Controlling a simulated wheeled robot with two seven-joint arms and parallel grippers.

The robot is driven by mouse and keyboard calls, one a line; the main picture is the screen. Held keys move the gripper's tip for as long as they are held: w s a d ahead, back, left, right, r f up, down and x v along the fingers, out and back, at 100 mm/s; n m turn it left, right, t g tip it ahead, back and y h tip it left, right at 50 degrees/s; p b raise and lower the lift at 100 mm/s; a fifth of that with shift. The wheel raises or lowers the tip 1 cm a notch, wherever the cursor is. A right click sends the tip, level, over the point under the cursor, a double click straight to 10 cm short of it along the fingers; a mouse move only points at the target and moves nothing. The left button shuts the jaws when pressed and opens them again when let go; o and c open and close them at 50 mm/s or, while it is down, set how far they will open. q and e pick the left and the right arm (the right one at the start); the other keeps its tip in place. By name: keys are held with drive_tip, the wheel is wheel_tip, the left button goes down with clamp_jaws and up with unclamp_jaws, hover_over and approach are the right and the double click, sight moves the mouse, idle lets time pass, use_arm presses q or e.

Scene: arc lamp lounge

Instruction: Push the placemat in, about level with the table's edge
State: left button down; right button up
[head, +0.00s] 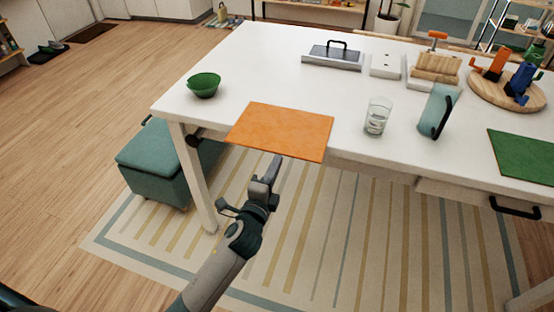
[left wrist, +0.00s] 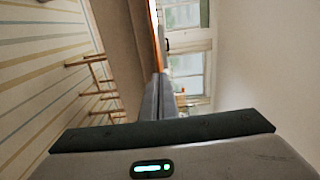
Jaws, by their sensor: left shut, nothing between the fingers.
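An orange placemat (head: 280,130) lies on the white table (head: 230,75), near its front-left part. Its near edge sticks out past the table's front edge. My left gripper (head: 278,160) is shut and empty, its fingertips just in front of the placemat's near edge in the head view; I cannot tell whether they touch. In the left wrist view the shut fingers (left wrist: 158,98) point ahead at a thin orange strip (left wrist: 156,35), the placemat seen edge-on. My right gripper is not in view.
A green bowl (head: 204,85) stands left of the placemat. A glass (head: 377,116) and a teal pitcher (head: 438,110) stand to its right. A green placemat (head: 525,155) lies far right. A teal ottoman (head: 165,165) is below the table's left end.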

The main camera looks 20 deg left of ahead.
sight(283, 149)
use_arm(q)
drive_tip(key=shift+w, duration=0.6)
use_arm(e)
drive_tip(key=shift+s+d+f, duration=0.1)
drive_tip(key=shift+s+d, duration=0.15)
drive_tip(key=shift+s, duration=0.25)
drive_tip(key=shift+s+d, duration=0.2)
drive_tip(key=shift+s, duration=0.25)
use_arm(q)
drive_tip(key=shift+w, duration=0.1)
drive_tip(key=w, duration=0.5)
drive_tip(key=shift+w+d, duration=0.1)
drive_tip(key=shift+w, duration=0.15)
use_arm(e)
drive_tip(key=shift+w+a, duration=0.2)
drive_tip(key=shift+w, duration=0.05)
